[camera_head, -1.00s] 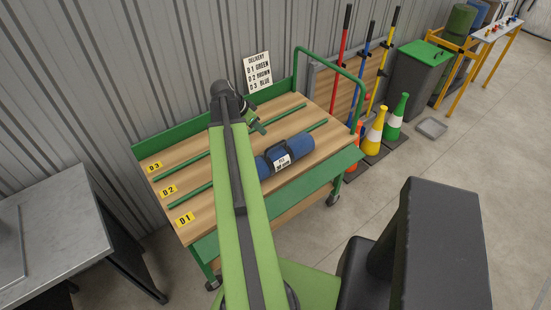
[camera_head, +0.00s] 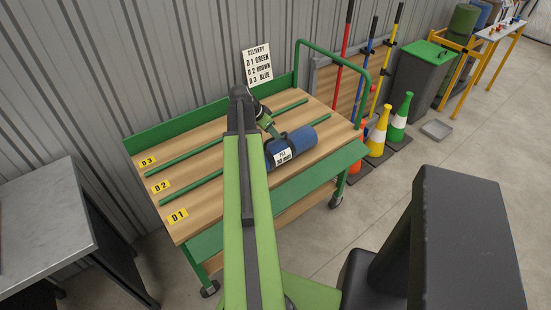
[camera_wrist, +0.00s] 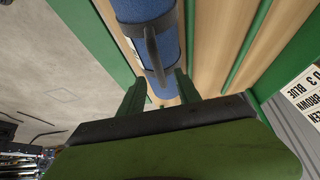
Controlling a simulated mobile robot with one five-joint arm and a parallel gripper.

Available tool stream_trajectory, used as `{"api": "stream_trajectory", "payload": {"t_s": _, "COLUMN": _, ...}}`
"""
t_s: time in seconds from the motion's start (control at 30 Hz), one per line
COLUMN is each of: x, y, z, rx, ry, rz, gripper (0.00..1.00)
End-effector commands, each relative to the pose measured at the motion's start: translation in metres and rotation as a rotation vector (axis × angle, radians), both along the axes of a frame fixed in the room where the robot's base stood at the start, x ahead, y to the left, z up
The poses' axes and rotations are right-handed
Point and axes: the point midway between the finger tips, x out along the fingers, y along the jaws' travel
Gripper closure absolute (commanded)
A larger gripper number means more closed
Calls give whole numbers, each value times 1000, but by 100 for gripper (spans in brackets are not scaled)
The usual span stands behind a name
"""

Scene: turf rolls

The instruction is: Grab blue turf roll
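The blue turf roll (camera_head: 302,141) lies on the wooden top of the green cart, in the lane nearest the cart's front edge. It has a black handle and a white label. In the wrist view the roll (camera_wrist: 168,45) is just ahead of the fingers, with its dark handle (camera_wrist: 152,52) roughly in line with the gap between them. My gripper (camera_wrist: 160,88) has its two green fingers apart, with nothing seen held. In the head view my gripper (camera_head: 272,131) is right by the roll's handle, partly hidden by my arm; I cannot tell whether it touches.
The cart (camera_head: 210,165) has green divider rails, yellow D1, D2 and D3 tags, and a green hoop handle (camera_head: 333,52) at its right. A delivery sign (camera_head: 258,66) stands behind it. Cones (camera_head: 379,130) stand to the right; a grey table (camera_head: 45,215) is at left.

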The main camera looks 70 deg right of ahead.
Motion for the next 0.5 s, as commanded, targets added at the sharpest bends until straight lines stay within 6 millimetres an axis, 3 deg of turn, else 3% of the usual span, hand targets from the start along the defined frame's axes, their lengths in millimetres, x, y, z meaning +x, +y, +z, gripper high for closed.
{"api": "stream_trajectory", "payload": {"t_s": 0.27, "x": -10, "y": -17, "z": -45, "rx": 0, "ry": 0, "rz": -1, "gripper": 60}}
{"api": "stream_trajectory", "payload": {"t_s": 0.5, "x": -12, "y": -20, "z": -43, "rx": 0, "ry": 0, "rz": -1, "gripper": 60}}
